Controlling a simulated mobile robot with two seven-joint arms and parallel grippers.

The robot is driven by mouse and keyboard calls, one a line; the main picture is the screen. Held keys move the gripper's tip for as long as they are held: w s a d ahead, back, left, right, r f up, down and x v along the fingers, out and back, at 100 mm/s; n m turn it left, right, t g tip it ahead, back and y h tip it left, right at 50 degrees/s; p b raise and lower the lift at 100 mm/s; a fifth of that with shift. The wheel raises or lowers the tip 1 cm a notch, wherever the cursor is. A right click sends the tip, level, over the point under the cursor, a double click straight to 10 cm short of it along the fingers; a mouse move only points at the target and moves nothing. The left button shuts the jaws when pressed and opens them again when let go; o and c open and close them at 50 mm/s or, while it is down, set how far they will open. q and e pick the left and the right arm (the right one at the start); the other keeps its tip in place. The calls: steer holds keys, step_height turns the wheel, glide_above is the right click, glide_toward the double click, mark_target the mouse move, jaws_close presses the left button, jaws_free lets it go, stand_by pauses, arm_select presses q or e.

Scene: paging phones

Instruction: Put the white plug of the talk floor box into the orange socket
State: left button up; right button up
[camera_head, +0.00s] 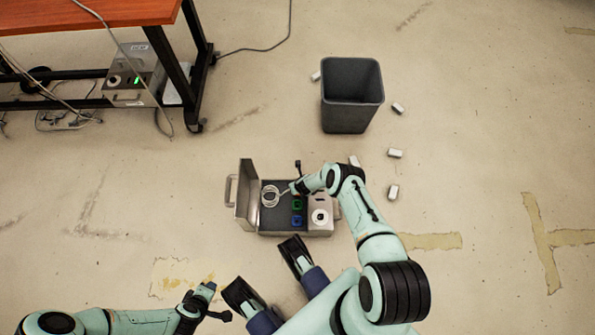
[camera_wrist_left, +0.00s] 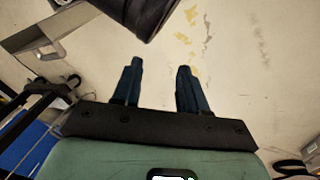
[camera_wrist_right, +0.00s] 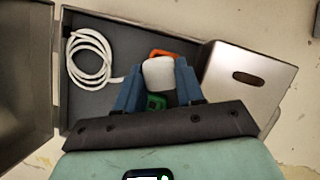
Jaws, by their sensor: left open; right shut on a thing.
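The talk floor box (camera_head: 264,228) lies open on the floor, its lid raised on the left. The white plug (camera_wrist_right: 158,74) is between the fingers of my right gripper (camera_wrist_right: 158,78), which is shut on it. The orange socket (camera_wrist_right: 166,53) shows just behind the plug, partly hidden by it; I cannot tell whether they touch. A coiled white cable (camera_wrist_right: 72,62) lies left of the plug. In the head view, my right gripper (camera_head: 297,187) hides the orange socket. My left gripper (camera_wrist_left: 161,68) is open and empty over bare floor, away from the box.
A green socket (camera_wrist_right: 155,102) is nearer the wrist than the orange one, and a blue socket (camera_head: 297,219) sits beyond it. A metal housing (camera_wrist_right: 250,85) fills the box's right side. A dark bin (camera_head: 350,110), small white blocks (camera_head: 395,153) and a desk (camera_head: 80,15) stand farther back.

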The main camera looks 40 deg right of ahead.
arm_select(q)
steer(key=shift+g, duration=0.5)
steer(key=shift+s+a+f+b, duration=0.15)
steer(key=shift+s+f+b, duration=0.25)
steer(key=shift+s+f, duration=0.35)
steer(key=shift+s+a+f+b, duration=0.15)
steer(key=shift+s+f+b, duration=0.2)
steer(key=shift+s+f, duration=0.35)
arm_select(e)
steer(key=shift+f, duration=1.15)
arm_select(q)
steer(key=shift+w+f+b, duration=0.1)
steer(key=shift+f+b, duration=0.2)
steer(key=shift+f, duration=0.1)
arm_select(e)
steer(key=shift+f, duration=0.4)
steer(key=o, duration=1.1)
steer(key=shift+d, duration=0.1)
